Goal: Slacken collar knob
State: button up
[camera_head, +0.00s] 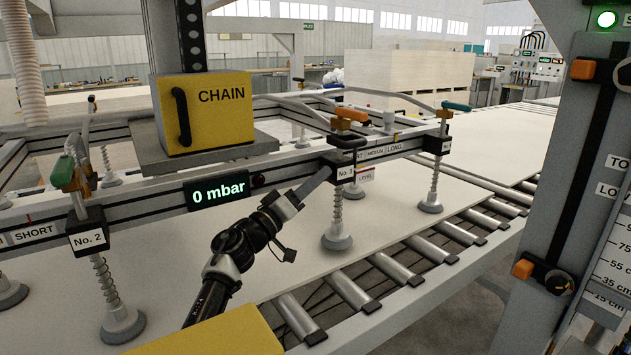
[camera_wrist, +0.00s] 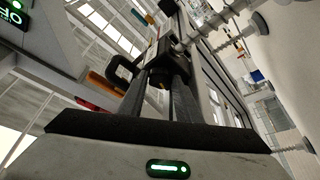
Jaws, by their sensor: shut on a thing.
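The No. 3 suction-cup collar (camera_head: 344,171) is a dark block on the lifting frame's near rail, with an orange lever (camera_head: 351,115) above it. My gripper (camera_head: 326,174) reaches up from below left to this collar's left side. In the wrist view my gripper's two dark fingers (camera_wrist: 160,82) close on a small dark knob (camera_wrist: 160,71) at the collar. The knob is mostly hidden by the fingers, and the head view does not show it clearly. The No. 3 spring stem and grey cup (camera_head: 337,241) hang below the collar, over the pale board (camera_head: 270,255).
The frame carries a yellow CHAIN box (camera_head: 205,125) and a display (camera_head: 217,193) reading 0 mbar. The No. 2 collar (camera_head: 87,237) is at left and another cup (camera_head: 431,206) at right. A grey post (camera_head: 590,215) stands at right. Rollers (camera_head: 388,268) lie below.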

jog(key=shift+n, duration=0.4)
jog(key=shift+s+d+r+n+y+p, duration=0.15)
jog(key=shift+n+y+p, duration=0.65)
jog(key=shift+n+p, duration=0.7)
jog(key=shift+s+a+r+n+y+p, duration=0.15)
jog(key=shift+n+y+p, duration=0.75)
jog(key=shift+n, duration=1)
jog(key=shift+w+d+f, duration=0.1)
jog(key=o, duration=1.1)
jog(key=shift+c, duration=0.2)
